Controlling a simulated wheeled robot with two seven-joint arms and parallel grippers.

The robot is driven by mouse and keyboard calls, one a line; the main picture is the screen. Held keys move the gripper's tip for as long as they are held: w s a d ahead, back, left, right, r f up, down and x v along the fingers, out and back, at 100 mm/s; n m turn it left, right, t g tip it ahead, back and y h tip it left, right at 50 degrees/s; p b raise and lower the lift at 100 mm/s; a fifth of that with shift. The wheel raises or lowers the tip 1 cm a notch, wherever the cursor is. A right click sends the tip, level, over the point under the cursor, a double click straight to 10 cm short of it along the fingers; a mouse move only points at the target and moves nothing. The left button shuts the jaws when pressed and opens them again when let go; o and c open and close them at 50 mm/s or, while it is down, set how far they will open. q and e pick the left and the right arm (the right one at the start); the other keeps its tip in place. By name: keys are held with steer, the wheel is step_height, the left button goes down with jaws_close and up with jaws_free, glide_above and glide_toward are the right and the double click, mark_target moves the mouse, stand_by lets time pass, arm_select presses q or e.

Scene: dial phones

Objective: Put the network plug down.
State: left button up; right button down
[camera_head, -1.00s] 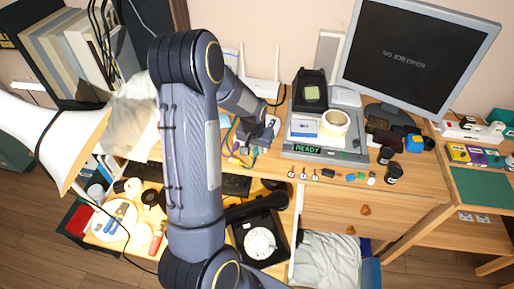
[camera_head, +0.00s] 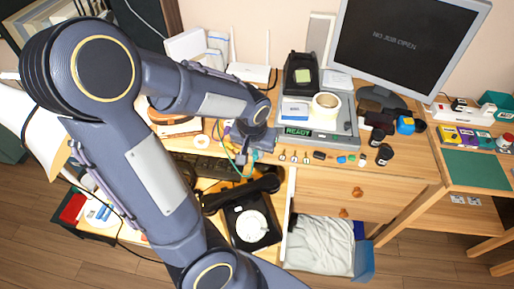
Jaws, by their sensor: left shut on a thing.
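My left gripper (camera_head: 251,157) points down over the front edge of the desk, left of the grey READY unit (camera_head: 318,138). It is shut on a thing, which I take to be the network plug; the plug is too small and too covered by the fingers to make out. A thin teal cable (camera_head: 227,147) and some coloured leads hang close beside the gripper. Whether the plug touches the desk cannot be told. My right gripper is not in view.
A white router (camera_head: 248,72) stands behind the gripper. Small connectors (camera_head: 319,155) lie in a row along the desk's front edge. A black dial phone (camera_head: 252,222) sits below, beside an open drawer holding a grey bag (camera_head: 322,244). A monitor (camera_head: 408,42) stands at the right.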

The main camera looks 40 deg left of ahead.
arm_select(q)
steer(key=w+a+f, duration=0.4)
steer(key=w+f, duration=0.1)
steer(key=w+a+f, duration=0.2)
steer(key=w, duration=0.1)
steer(key=shift+a+f, duration=0.2)
steer(key=shift+f, duration=0.2)
steer(key=shift+w+a+f, duration=0.15)
steer(key=shift+f, duration=0.1)
step_height(320, 180, down, 3)
steer(key=shift+w+f+p, duration=0.1)
steer(key=shift+w+p, duration=0.05)
steer(key=shift+p, duration=0.45)
steer(key=shift+f, duration=0.15)
steer(key=shift+f+b, duration=0.15)
steer(key=shift+b, duration=0.15)
steer(key=o, duration=0.8)
